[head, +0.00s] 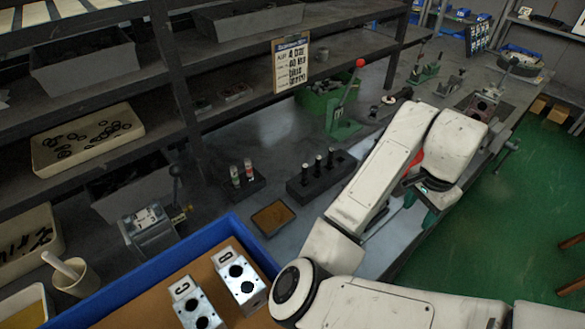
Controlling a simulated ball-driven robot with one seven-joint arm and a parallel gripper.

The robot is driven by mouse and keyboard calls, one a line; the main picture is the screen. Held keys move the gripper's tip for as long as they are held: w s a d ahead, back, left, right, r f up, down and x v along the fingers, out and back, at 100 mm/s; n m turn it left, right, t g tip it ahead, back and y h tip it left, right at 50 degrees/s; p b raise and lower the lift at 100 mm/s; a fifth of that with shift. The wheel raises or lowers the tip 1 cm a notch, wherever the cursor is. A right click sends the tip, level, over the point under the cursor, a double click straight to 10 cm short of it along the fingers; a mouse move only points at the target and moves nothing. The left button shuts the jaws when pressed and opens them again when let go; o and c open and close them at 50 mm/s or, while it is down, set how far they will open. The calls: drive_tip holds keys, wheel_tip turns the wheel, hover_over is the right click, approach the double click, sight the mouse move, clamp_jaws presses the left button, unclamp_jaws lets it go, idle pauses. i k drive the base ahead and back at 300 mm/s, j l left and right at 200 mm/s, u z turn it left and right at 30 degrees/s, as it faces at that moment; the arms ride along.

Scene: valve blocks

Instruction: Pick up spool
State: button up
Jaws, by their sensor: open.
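Several small dark upright pins that look like spools (318,165) stand in a long black holder block (322,180) on the grey bench, left of my arm. I cannot tell which one the task means. Two silver valve blocks (240,282) with dark round holes lie in the blue-edged tray at the bottom; the other one (194,305) is to the left. My gripper (415,190) hangs under my white wrist over the bench, right of the holder and apart from it. It is mostly hidden by the wrist; it is open, and nothing shows in it.
A shallow brown-filled tray (272,218) lies in front. A green lever press (342,122) with a red knob stands behind. A grey vise-like device (150,228) stands left. Shelves line the back.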

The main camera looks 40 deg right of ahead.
sight(305, 167)
drive_tip(key=i, duration=1.05)
